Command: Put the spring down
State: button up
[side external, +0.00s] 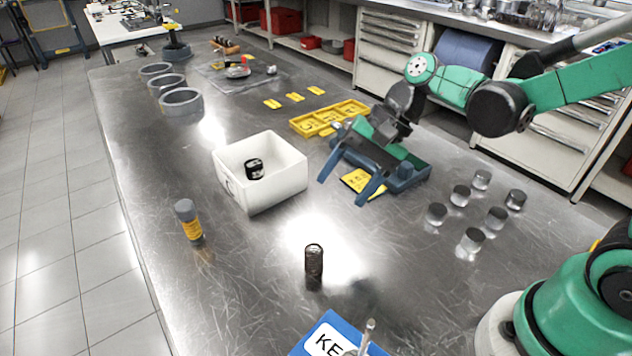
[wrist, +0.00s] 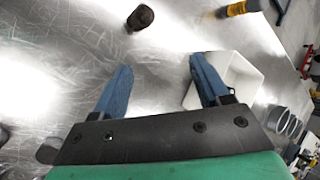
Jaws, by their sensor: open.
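The dark coil spring (side external: 314,262) stands upright on the bare metal table, near the front middle in the side view. It also shows as a dark brown cylinder (wrist: 140,18) at the top of the wrist view. My gripper (side external: 342,192) is open, its two blue fingers apart with nothing between them. It is above the table, behind and to the right of the spring in the side view, and apart from it. In the wrist view my gripper (wrist: 161,64) shows bare table between its fingers.
A white bin (side external: 285,182) holding a black part (side external: 254,168) stands left of my gripper. A grey-yellow bottle (side external: 189,220) is farther left. Several metal cylinders (side external: 460,195) stand at right. A blue box (side external: 335,335) is in front.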

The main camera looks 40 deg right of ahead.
jog(key=s+d+r+n+t+h, duration=0.3)
jog(key=d+n+t+h, duration=0.2)
jog(key=n, duration=0.4)
jog(key=shift+s+d+r+n+h, duration=0.15)
jog(key=shift+s+d+n+h, duration=0.2)
jog(key=shift+d+h, duration=0.45)
